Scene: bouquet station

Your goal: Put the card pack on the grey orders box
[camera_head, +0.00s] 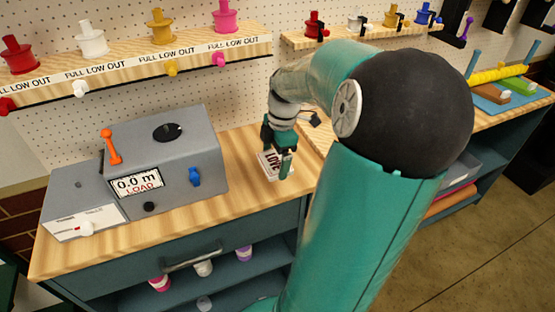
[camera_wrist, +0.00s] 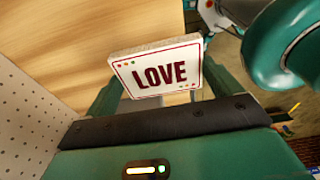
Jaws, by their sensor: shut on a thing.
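The card pack (camera_head: 271,168) is white with a red border and the word LOVE. My gripper (camera_head: 277,162) is shut on it, over the wooden worktop just right of the large grey machine. In the wrist view the card pack (camera_wrist: 157,70) sits between the two green fingers, its printed face toward the camera. I cannot tell whether it touches the worktop. A low grey box (camera_head: 82,205) with a pale front and a red-and-white knob stands at the worktop's left end. I cannot read "orders" on any box.
The large grey machine (camera_head: 185,145) has an orange lever, a blue knob and a display reading 0.0 m LOAD. It stands between my gripper and the low box. A shelf of coloured spools (camera_head: 150,60) hangs above. The worktop (camera_head: 240,190) is bare around the card pack.

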